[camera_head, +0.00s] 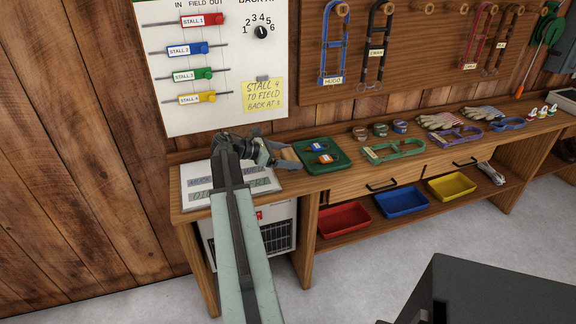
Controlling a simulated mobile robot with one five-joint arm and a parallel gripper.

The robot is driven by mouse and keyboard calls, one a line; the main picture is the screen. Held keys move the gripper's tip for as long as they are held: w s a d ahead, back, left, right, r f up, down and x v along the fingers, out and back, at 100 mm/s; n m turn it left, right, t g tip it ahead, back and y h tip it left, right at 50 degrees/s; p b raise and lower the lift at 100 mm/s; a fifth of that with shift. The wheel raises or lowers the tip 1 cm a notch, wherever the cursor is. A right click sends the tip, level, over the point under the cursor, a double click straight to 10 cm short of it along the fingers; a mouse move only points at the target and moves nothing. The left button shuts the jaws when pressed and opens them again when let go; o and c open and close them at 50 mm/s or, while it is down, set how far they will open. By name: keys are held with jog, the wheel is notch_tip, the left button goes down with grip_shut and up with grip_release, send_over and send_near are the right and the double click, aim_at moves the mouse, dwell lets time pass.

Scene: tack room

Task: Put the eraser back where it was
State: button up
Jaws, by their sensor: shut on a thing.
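My gripper (268,153) is over the back left of the workbench, shut on a tan, wood-coloured block that looks like the eraser (288,159). The eraser is partly hidden by the jaws. It shows just left of the green tray (337,166); I cannot tell whether it touches the bench. A white writing board (272,184) lies flat on the bench under my arm. It carries partly hidden lettering, with grey-green patches behind some of it.
The green tray holds small blue and orange items. Tins, green and purple tack (394,150) and gloves lie farther right. A wall panel (188,117) with coloured sliders and a yellow note (263,95) is behind. Red, blue and yellow bins (452,186) sit below.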

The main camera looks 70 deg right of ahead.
jog(key=shift+w, duration=0.25)
notch_tip(320, 180, down, 4)
jog(key=b, duration=0.3)
jog(key=shift+b, duration=0.4)
jog(key=shift+r, duration=0.25)
jog(key=shift+f, duration=0.15)
jog(key=o, duration=1.1)
